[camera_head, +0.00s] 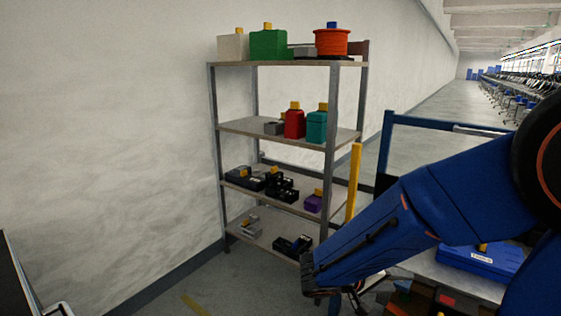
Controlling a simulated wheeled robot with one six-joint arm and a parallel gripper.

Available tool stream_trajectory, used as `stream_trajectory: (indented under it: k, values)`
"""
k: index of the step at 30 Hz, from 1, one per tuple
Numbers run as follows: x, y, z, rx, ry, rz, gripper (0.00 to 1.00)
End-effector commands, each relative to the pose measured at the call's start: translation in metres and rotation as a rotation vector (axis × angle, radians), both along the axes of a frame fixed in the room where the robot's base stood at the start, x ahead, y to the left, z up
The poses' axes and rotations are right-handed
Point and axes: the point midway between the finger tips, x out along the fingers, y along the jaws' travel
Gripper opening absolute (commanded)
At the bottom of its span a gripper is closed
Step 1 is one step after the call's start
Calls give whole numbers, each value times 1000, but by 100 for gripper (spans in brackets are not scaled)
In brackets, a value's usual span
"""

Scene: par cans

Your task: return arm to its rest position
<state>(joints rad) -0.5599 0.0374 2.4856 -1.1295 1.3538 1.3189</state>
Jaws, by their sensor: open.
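My blue arm (380,235) reaches from the right edge down and left across the lower right of the head view. My gripper (347,302) is at its lower end, dark and partly cut off by the bottom edge. It is open, and I see nothing held in it. It appears in front of the shelf's lower right corner, and I cannot tell how far apart they are.
A blue case (480,262) lies on a right-hand surface.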

Motion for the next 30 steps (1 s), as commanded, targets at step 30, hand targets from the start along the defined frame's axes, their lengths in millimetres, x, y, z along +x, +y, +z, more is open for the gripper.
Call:
stream_trajectory:
  k: [30]
  values:
    - [-165, -13, 37, 900, 150, 64, 45]
